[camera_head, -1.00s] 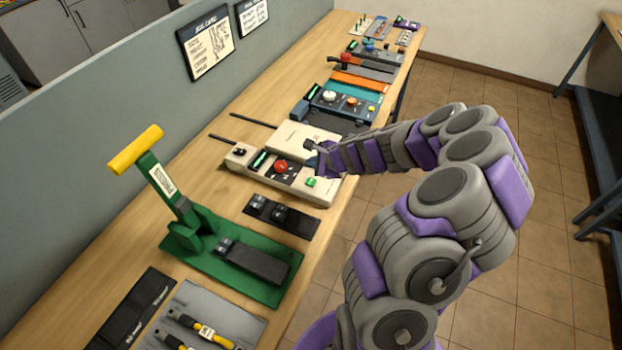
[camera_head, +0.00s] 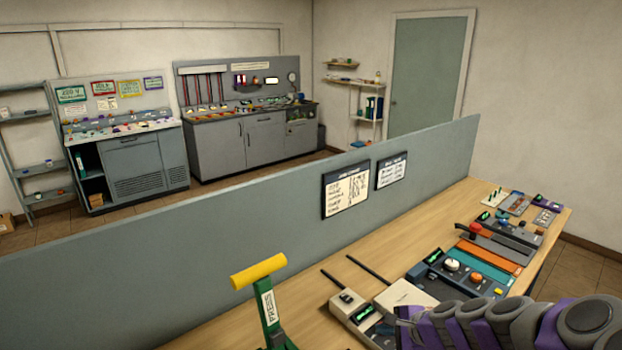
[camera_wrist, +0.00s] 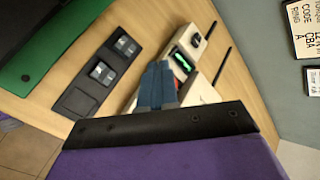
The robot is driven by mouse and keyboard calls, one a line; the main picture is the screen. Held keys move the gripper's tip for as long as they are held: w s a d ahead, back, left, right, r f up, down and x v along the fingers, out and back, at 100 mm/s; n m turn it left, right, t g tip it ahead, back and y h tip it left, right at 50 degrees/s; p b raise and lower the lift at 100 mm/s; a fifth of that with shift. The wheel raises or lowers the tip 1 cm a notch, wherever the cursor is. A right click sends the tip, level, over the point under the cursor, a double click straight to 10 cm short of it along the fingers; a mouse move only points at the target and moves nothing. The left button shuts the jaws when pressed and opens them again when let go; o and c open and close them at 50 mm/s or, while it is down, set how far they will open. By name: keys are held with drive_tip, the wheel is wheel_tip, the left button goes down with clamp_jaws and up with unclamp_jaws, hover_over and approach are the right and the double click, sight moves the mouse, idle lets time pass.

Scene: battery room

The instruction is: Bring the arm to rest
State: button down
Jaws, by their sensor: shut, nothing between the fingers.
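My arm, grey and purple, reaches in from the lower right in the head view. My gripper (camera_head: 392,319) is at its end, over the cream device (camera_head: 401,296) with two black antennas, partly covering it. In the wrist view my gripper's blue-grey fingers (camera_wrist: 157,84) are together with nothing between them. They point at the cream device (camera_wrist: 198,92), and whether they touch it cannot be told.
A green press with a yellow handle (camera_head: 258,271) stands left of my gripper. A grey partition (camera_head: 250,235) runs behind the bench. Several panels, including an orange strip (camera_head: 488,257), lie farther along. A black two-socket plate (camera_wrist: 97,73) shows in the wrist view.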

drive_tip(key=s+a+r+n+g, duration=0.3)
drive_tip(key=s+a+n, duration=0.25)
drive_tip(key=s, duration=0.25)
drive_tip(key=s+a+r+n+g, duration=0.2)
drive_tip(key=s+a+r+n, duration=0.25)
drive_tip(key=s+a, duration=0.3)
drive_tip(key=s+d+n+g+h, duration=0.2)
drive_tip(key=s+d+n, duration=0.1)
drive_tip(key=s, duration=0.7)
drive_tip(key=s+d+r+n+g+h, duration=0.1)
drive_tip(key=s+d+n+g+h, duration=0.1)
drive_tip(key=s, duration=0.9)
drive_tip(key=shift+d+r+n+h, duration=0.15)
drive_tip(key=shift+d+n+h, duration=0.7)
drive_tip(key=shift+d, duration=0.35)
